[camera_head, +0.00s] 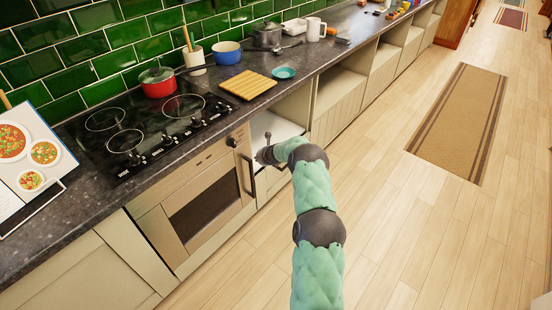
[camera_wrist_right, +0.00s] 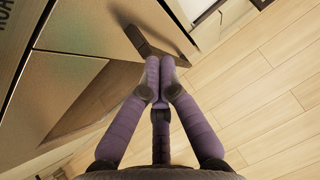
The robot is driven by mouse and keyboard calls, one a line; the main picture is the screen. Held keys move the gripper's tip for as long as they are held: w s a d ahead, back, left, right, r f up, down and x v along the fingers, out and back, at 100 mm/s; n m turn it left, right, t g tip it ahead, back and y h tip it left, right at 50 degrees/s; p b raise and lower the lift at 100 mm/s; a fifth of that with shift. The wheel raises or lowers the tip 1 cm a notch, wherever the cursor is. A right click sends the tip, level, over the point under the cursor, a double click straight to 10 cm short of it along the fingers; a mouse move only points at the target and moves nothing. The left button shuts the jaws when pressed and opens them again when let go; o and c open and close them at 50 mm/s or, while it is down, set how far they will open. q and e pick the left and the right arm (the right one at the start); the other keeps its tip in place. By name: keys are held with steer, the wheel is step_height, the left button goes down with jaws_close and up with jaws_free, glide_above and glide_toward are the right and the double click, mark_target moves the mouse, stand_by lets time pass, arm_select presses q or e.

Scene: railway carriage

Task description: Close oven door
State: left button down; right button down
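The oven (camera_head: 201,198) is built in under the hob, with a brown metal door (camera_head: 170,232) and a dark window. Its dark upright handle (camera_head: 246,177) is on the door's right side. The door looks flush or nearly flush with the front; I cannot tell whether a small gap is left. My right gripper (camera_head: 264,157) is just right of the handle's upper part. In the wrist view the purple fingers of my right gripper (camera_wrist_right: 158,66) are together, beside the dark handle (camera_wrist_right: 146,42); contact is unclear. My left gripper is not in view.
An open white compartment (camera_head: 277,128) lies right of the oven. The worktop holds a red pot (camera_head: 158,83), a blue pot (camera_head: 227,54), a wooden board (camera_head: 248,84) and an open cookbook (camera_head: 28,160). The wooden floor is clear, with a brown rug (camera_head: 462,122).

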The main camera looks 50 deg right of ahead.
steer(key=d+p+v, duration=0.1)
steer(key=v, duration=0.8)
steer(key=shift+s+d+r+p, duration=0.15)
steer(key=shift+s+r+p, duration=0.2)
steer(key=shift+s, duration=0.1)
steer(key=shift+f, duration=0.1)
steer(key=s+a+f+m+g+y, duration=0.15)
steer(key=a+f+m, duration=0.35)
steer(key=a, duration=0.6)
steer(key=a+f+m+y, duration=0.2)
steer(key=a+m, duration=0.4)
steer(key=a, duration=0.5)
steer(key=a+f+m+y, duration=0.2)
steer(key=a+f+m, duration=0.3)
steer(key=a, duration=0.6)
steer(key=s+a+f+m+g, duration=0.2)
steer(key=s+a+m+g, duration=0.1)
steer(key=s+a+m, duration=0.8)
steer(key=s+a+m+g, duration=0.4)
steer(key=s+a+m, duration=0.4)
steer(key=s, duration=0.7)
steer(key=a, duration=0.2)
steer(key=shift+s+a+m, duration=0.3)
steer(key=shift+s+a, duration=0.05)
